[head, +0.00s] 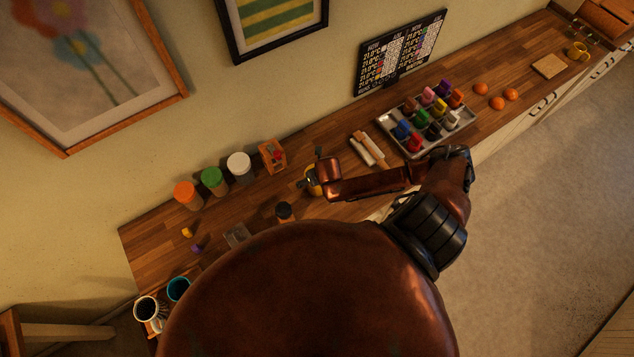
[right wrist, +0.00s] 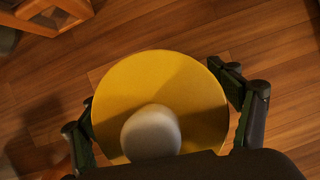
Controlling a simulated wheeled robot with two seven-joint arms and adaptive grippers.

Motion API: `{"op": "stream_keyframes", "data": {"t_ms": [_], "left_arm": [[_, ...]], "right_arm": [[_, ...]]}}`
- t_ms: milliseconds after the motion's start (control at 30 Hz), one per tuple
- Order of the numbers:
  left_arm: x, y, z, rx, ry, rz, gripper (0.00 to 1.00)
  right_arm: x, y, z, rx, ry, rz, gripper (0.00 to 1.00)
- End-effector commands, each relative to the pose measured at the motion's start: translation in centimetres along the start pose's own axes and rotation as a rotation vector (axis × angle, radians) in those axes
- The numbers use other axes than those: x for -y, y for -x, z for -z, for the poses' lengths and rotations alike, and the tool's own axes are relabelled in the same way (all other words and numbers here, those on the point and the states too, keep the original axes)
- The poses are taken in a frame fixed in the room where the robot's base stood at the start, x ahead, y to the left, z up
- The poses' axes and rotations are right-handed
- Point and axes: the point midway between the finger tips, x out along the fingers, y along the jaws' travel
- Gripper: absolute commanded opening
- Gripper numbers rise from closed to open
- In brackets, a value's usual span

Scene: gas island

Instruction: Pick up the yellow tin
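The yellow tin (right wrist: 160,85) fills the middle of the right wrist view, seen from above as a round yellow top. A pale round knob (right wrist: 151,133) shows over its near part. In the head view the tin (head: 313,187) is mostly hidden behind my right gripper (head: 319,170). My right gripper's fingers (right wrist: 162,108) stand on either side of the tin, close to its edge. I cannot tell whether they press on it. The tin appears to stand on the wooden counter. My left gripper is not in view.
On the counter (head: 150,240), jars with orange (head: 186,194), green and white lids and a small wooden stand (head: 272,156) line the wall left of the tin. A dark-lidded jar (head: 284,211) is nearby. A tray (head: 408,148) of coloured items and rolling pins (head: 368,150) lie right.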

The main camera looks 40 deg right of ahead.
Motion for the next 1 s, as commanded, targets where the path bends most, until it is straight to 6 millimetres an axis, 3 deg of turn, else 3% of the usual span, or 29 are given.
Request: {"op": "stream_keyframes", "data": {"t_ms": [733,1000], "left_arm": [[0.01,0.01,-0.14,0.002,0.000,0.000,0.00],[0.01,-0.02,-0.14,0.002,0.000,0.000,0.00]], "right_arm": [[0.00,0.04,-0.01,0.000,0.000,0.000,0.30],[-0.02,0.26,-0.22,0.002,0.001,-0.001,0.29]]}}
